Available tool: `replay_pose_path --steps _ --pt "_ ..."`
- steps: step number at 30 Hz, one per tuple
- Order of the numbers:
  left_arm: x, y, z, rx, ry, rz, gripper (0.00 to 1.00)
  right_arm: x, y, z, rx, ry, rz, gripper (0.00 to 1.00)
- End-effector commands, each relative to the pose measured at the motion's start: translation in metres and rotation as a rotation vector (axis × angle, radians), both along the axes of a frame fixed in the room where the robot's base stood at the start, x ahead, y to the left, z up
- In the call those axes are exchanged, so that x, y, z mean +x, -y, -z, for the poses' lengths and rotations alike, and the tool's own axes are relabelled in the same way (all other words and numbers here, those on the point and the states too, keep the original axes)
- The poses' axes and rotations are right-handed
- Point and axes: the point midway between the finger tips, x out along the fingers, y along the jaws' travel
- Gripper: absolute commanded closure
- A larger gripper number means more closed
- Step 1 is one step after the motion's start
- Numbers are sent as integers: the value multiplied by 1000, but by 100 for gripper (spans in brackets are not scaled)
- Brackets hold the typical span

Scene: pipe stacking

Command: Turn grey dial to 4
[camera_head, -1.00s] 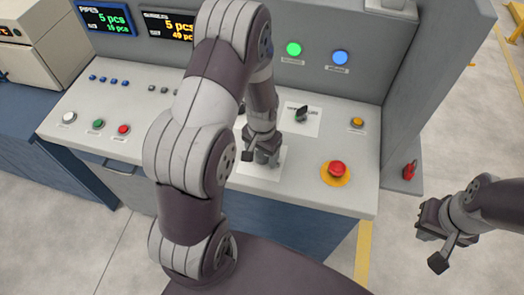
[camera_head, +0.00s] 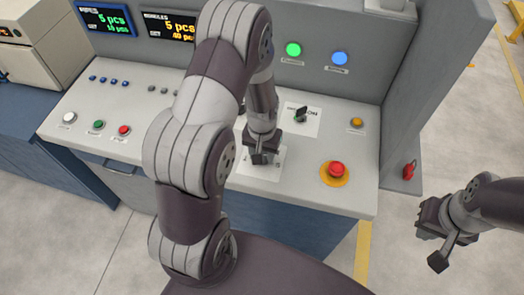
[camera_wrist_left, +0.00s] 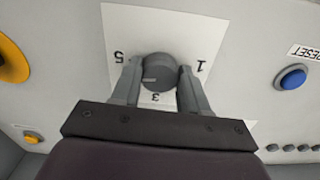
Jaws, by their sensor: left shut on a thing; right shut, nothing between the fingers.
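The grey dial (camera_wrist_left: 157,70) sits on a white label plate (camera_wrist_left: 185,25) in the left wrist view. My left gripper (camera_wrist_left: 157,88) has one finger on each side of the dial and is shut on it. The plate shows 5 at left, 1 at right and 3 below, all upside down; 2 and 4 are not visible near the fingers. A pale mark on the dial points left, toward the left finger. In the head view my left gripper (camera_head: 262,157) hides the dial. My right gripper (camera_head: 437,240) is shut and empty, off the console's right side.
A red emergency button (camera_head: 337,169) on a yellow base is right of the left gripper. A dark key switch (camera_head: 301,114) stands behind it. A yellow button (camera_head: 357,122) and a red padlock-like part (camera_head: 409,170) are farther right. Floor around the right gripper is clear.

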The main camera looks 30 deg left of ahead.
Motion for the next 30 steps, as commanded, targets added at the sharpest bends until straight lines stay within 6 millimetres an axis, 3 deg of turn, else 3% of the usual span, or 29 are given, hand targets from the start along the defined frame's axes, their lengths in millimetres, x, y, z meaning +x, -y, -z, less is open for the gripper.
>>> replay_pose_path --steps 15,30 --pt "2 1 -2 0 4 -424 86 0 0 -11 0 0 0 100" --pt "3 1 -2 0 5 -596 86 0 0 -13 0 0 0 100"
